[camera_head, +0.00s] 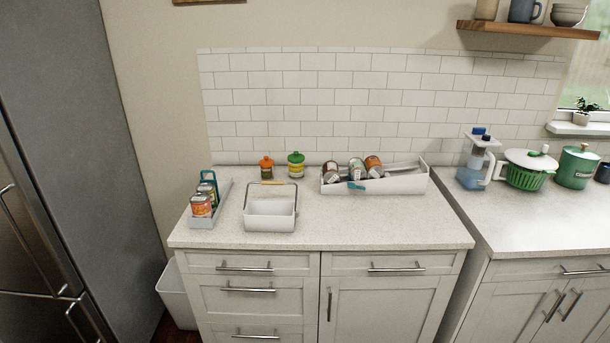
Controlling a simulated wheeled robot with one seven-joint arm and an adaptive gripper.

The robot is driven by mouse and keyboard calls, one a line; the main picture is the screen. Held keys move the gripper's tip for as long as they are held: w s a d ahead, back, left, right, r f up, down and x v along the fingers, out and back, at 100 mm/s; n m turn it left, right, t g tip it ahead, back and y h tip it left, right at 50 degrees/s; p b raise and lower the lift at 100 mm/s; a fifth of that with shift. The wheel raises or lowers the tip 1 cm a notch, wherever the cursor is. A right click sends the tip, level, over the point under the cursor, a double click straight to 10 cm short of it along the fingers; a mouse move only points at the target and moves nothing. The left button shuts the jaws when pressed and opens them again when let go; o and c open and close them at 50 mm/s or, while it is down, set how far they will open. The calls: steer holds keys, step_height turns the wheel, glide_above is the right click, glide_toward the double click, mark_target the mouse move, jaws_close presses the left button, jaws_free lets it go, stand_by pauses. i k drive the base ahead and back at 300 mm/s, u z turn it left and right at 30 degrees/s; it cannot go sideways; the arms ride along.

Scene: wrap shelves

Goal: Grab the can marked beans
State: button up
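Several cans are in view, but their labels are too small to read, so I cannot tell which one is marked beans. An orange-and-red can (201,206) stands at the front of a narrow grey tray (224,196) at the left of the counter. A darker can (208,190) is just behind it, partly hidden. A long white bin (390,185) at the back right of the same counter holds a dark-red-and-white can (331,173), a second can (357,169) and an orange-brown can (373,167), which looks tilted. My gripper is not in view.
A white basket (270,215) with a raised handle stands between tray and bin. An orange-lidded jar (266,168) and a green-lidded jar (296,166) stand behind it. The counter front (370,225) is clear. A fridge (70,150) borders the left; a green pot (577,167) stands right.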

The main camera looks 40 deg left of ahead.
mark_target(330, 175)
steer(key=u, duration=1.35)
